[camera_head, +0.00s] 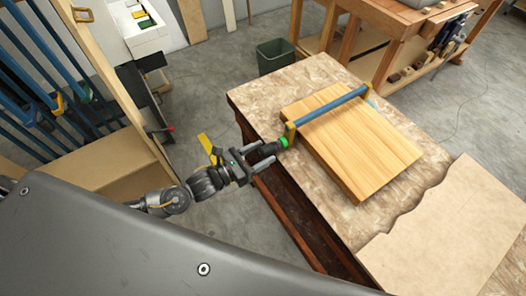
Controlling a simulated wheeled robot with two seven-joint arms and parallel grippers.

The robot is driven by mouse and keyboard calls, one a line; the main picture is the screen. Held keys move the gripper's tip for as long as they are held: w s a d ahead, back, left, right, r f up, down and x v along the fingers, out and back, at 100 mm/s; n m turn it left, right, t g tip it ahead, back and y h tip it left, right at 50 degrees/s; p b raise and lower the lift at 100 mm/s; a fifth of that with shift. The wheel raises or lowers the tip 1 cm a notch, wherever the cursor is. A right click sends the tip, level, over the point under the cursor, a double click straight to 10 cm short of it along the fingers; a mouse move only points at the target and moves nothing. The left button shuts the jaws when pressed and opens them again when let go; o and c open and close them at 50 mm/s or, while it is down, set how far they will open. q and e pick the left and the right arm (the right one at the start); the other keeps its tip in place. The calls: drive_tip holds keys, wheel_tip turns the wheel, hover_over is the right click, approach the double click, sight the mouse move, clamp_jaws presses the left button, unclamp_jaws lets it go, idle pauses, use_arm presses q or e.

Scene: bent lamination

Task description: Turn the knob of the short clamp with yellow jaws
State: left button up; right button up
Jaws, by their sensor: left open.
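The short clamp (327,108) has a blue bar and yellow jaws. It lies across the far end of a light wooden panel on the workbench. Its near yellow jaw (290,133) is at the panel's left edge, and the other jaw is at the far edge. A green collar (283,142) and a dark knob (268,150) stick out from the near jaw past the bench edge. My left gripper (257,160) is open at the outer end of the knob, with its fingers close to it. Whether they touch it cannot be told. My right gripper is out of view.
The wooden panel (360,150) lies on the speckled workbench (262,100). A thin board (450,235) lies at the bench's near right. A dark green bin (275,56) stands behind the bench. A rack of long blue clamps (50,90) is at the left.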

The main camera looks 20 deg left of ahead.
use_arm(q)
drive_tip(key=b+v, duration=0.2)
drive_tip(key=v, duration=0.7)
drive_tip(key=shift+s+a, duration=0.25)
drive_tip(key=shift+s, duration=0.05)
